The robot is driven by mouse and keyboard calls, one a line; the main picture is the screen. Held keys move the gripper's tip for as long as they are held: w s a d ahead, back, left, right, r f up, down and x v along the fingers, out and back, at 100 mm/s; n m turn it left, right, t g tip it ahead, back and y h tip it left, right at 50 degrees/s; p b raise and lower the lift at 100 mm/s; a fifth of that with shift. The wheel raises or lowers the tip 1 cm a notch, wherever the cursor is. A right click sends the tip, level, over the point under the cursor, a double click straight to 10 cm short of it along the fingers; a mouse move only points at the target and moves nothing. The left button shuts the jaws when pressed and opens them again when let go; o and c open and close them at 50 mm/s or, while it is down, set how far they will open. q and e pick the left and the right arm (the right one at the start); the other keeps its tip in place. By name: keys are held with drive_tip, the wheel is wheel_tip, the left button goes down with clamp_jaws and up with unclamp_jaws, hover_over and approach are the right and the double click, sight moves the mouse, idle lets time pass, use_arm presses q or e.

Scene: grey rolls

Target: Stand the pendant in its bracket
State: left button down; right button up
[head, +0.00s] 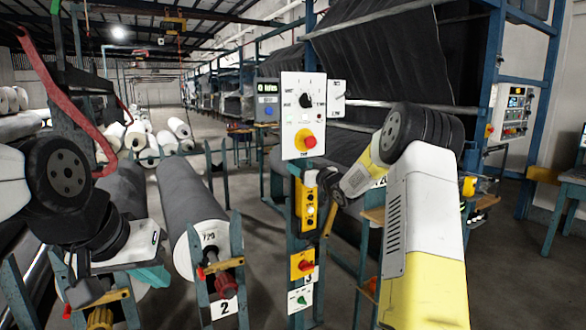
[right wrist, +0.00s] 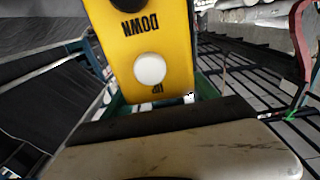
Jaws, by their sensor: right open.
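The pendant (head: 307,207) is a yellow box with several buttons, upright at the blue post under the white control panel. In the right wrist view, the pendant (right wrist: 150,50) shows the words DOWN and UP and a white button. Its UP end meets a dark green piece (right wrist: 207,88), perhaps the bracket; my gripper hides part of this, so I cannot tell how it is seated. My right gripper (head: 328,202) is open, close beside the pendant; contact is unclear. My left gripper (head: 95,290) is low at the left, away from the pendant, its jaws unclear.
The control panel (head: 303,115) has a red button and dial. Below the pendant are a yellow red-button box (head: 302,265) and a green-knob plate (head: 299,299). A grey roll (head: 190,205) lies on blue stands at left. A red bar (head: 62,95) rises near my left arm.

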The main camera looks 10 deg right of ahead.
drive_tip(key=f, duration=0.3)
drive_tip(key=shift+s+a, duration=0.15)
drive_tip(key=shift+s, duration=0.15)
drive_tip(key=s+d+r, duration=0.2)
drive_tip(key=s+d, duration=0.1)
drive_tip(key=s, duration=0.4)
drive_tip(key=shift+r, duration=0.25)
drive_tip(key=shift+w, duration=0.1)
